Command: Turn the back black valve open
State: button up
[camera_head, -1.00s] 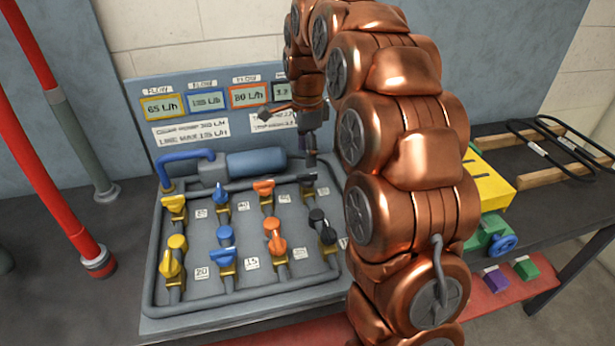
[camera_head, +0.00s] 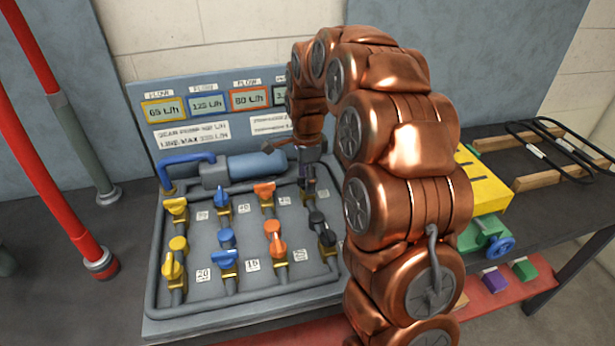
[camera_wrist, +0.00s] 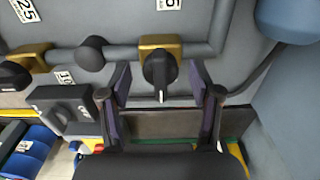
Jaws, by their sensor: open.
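The back black valve (camera_wrist: 160,68) has a black handle on a brass body, on a grey pipe. In the wrist view its handle sits between the two spread fingers of my gripper (camera_wrist: 162,98), with gaps on both sides. In the head view my gripper (camera_head: 307,176) hangs over the back right of the panel and partly hides this valve. The front black valve (camera_head: 321,229) stands nearer the front edge, just left of my arm. My gripper is open and holds nothing.
Yellow, blue and orange valves (camera_head: 264,194) stand in rows on the grey panel (camera_head: 205,262) to the left. A blue cylinder (camera_head: 256,163) and the display board (camera_head: 190,128) are behind. A black switch box (camera_wrist: 68,108) is close to the left finger.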

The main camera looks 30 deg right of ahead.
jog(key=c, duration=1.1)
jog(key=shift+c, duration=0.2)
jog(key=shift+n, duration=0.3)
jog(key=n+b, duration=0.2)
jog(key=shift+f+n, duration=0.1)
jog(key=shift+n, duration=0.2)
jog(key=n+b, duration=0.2)
jog(key=n, duration=0.8)
jog(key=shift+b, duration=0.4)
jog(key=shift+n, duration=2.3)
